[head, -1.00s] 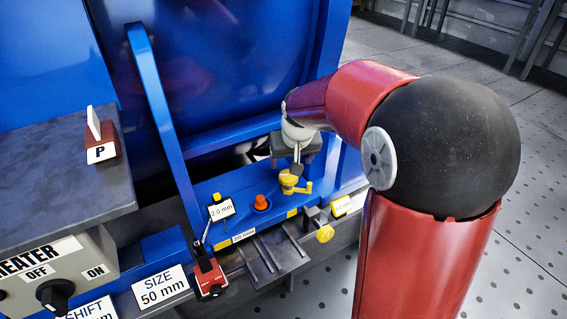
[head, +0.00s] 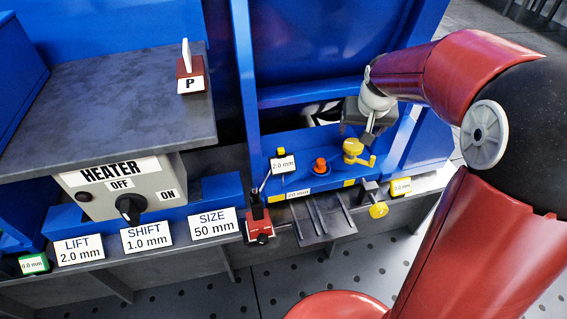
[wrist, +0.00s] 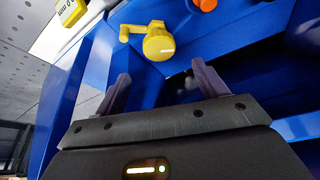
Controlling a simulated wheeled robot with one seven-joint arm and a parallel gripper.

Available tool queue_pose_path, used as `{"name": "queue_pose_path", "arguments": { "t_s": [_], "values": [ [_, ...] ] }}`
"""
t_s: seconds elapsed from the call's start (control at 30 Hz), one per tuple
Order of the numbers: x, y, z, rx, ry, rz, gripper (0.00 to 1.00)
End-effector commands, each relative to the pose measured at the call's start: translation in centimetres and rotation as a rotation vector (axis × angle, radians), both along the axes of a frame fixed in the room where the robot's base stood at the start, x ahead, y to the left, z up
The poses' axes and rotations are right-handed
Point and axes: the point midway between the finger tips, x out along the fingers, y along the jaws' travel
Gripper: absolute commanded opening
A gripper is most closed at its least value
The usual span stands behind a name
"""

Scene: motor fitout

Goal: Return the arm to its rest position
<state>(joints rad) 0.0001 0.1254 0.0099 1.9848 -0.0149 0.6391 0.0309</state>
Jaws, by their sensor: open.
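My gripper (wrist: 160,88) is open and empty in the wrist view, its two dark fingers apart. Past the fingertips in that view is a yellow crank knob (wrist: 158,44), with a visible gap between the fingers and it. In the head view my red arm comes in from the right, bends at a large black joint and reaches toward the blue machine. There the gripper (head: 368,130) is small and partly hidden by the wrist, just above and behind the yellow crank knob (head: 356,152). I cannot tell from the head view whether they touch.
The blue frame (head: 243,75) stands close to the arm. An orange button (head: 320,165), a red clamp (head: 258,222) and a yellow knob (head: 378,210) sit along the bench. A heater box (head: 120,190) and a grey shelf (head: 110,110) are at left. Dotted floor lies in front.

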Motion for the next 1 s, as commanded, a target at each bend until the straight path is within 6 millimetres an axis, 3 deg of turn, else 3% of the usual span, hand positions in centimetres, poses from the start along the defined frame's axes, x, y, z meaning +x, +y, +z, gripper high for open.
{"name": "queue_pose_path", "arguments": {
  "t_s": [0.23,0.37,0.47,0.6,0.7,0.9,1.0],
  "values": [
    [-0.1,0.0,0.1,0.000,-0.001,0.000,0.72],
    [-1.5,0.0,1.9,-0.001,-0.011,0.001,0.72],
    [-4.5,-0.1,4.9,-0.002,-0.025,0.001,0.72],
    [-10.6,-0.2,9.3,-0.003,-0.049,0.003,0.72],
    [-15.1,-0.2,11.5,-0.003,-0.064,0.005,0.72],
    [-22.5,-0.3,13.3,-0.002,-0.088,0.008,0.72],
    [-24.7,-0.3,13.5,-0.002,-0.097,0.009,0.72]
  ]
}}
